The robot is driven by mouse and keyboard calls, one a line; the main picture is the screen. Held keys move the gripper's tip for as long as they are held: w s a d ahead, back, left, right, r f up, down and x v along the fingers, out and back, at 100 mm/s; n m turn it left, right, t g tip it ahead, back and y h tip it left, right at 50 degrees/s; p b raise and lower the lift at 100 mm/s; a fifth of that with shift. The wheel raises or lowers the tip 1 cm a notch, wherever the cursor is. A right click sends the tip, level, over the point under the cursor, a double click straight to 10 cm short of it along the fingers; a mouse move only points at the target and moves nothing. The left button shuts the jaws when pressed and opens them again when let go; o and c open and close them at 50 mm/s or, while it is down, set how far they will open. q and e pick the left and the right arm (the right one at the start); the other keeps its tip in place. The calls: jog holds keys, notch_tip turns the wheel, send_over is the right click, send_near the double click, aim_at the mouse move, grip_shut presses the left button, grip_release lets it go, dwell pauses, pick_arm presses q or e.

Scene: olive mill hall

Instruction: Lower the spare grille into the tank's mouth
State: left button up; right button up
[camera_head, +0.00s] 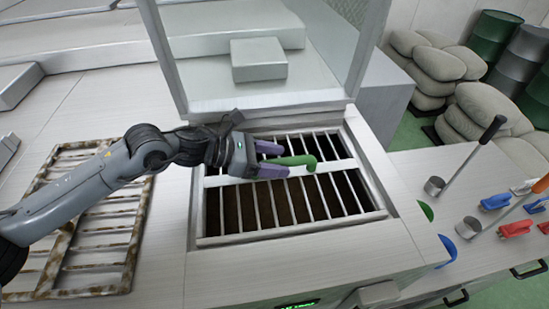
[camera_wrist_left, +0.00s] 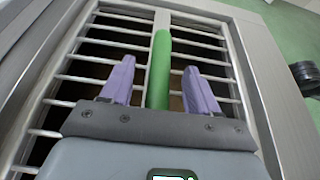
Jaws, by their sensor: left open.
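A clean pale metal grille (camera_head: 330,166) with parallel bars lies in the framed tank mouth (camera_head: 378,214), over a dark interior. It appears to fill the opening; I cannot tell exactly how deep it sits. A green handle (camera_head: 298,160) runs along its middle strip. My left gripper (camera_head: 284,161) is open over the grille, its purple fingers on either side of the handle. In the left wrist view the handle (camera_wrist_left: 160,50) stands between the spread fingers (camera_wrist_left: 160,72), with gaps on both sides. My right gripper is out of view.
A rusty, stained grille (camera_head: 125,228) lies on the left counter. A raised transparent lid (camera_head: 225,85) stands behind the mouth. Sacks (camera_head: 480,105) and drums (camera_head: 492,35) stand at the back right.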

pick_arm(q)
jog(key=shift+f, duration=0.3)
jog(key=b+v, duration=0.2)
jog(key=v, duration=0.7)
jog(key=shift+a+r, duration=0.2)
jog(key=shift+r, duration=0.1)
jog(key=shift+s+a+r+b, duration=0.2)
jog(key=shift+a+r+b, duration=0.2)
jog(key=shift+a, duration=0.2)
notch_tip(320, 180, up, 11)
jog(key=s+p, duration=0.3)
jog(key=p, duration=0.1)
jog(key=shift+d, duration=0.35)
